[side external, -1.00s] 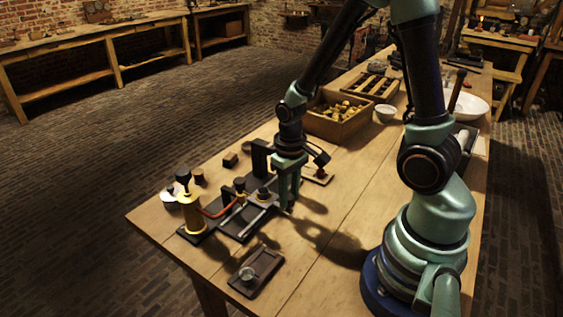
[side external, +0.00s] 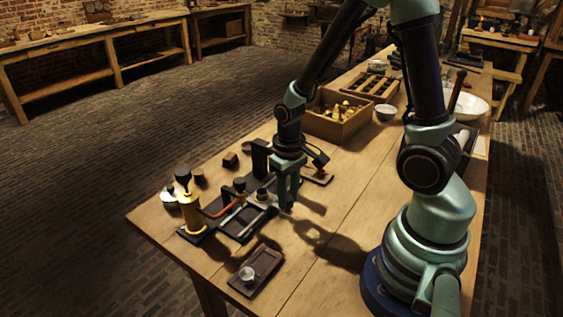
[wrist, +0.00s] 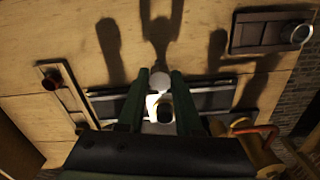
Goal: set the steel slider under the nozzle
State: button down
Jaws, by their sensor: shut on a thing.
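My gripper (side external: 288,205) points down at the near side of the black fixture (side external: 243,228). In the wrist view its two fingers (wrist: 160,82) are closed around a pale round knob (wrist: 160,79), which seems to belong to the steel slider. A bright metal piece with a dark round top (wrist: 164,113) lies just behind the knob between the fingers. In the side view a light carriage with a dark top (side external: 262,196) sits beside the fingers. A dark-topped post (side external: 240,185), possibly the nozzle, stands left of it. The fingers hide part of the slider.
A brass pump (side external: 192,212) with a red pipe (side external: 222,209) stands at the fixture's left end. A dark tray (side external: 263,268) with a small glass cup lies in front. A wooden box (side external: 338,130) stands behind.

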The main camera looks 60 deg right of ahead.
jog(key=a, duration=0.8)
jog(key=c, duration=0.6)
grip_release()
notch_tip(320, 180, up, 12)
jog(key=shift+r, duration=0.1)
jog(key=shift+s+d+r+n+t, duration=0.35)
jog(key=shift+d+r+t, duration=0.45)
jog(key=shift+r, duration=0.6)
jog(key=shift+s+d+r+n+t, duration=0.2)
jog(key=shift+d+r+n+t, duration=0.3)
jog(key=shift+r+t, duration=0.75)
jog(key=shift+s+d+r+n+t, duration=0.3)
jog(key=shift+d+r+t, duration=0.45)
jog(key=shift+r, duration=0.8)
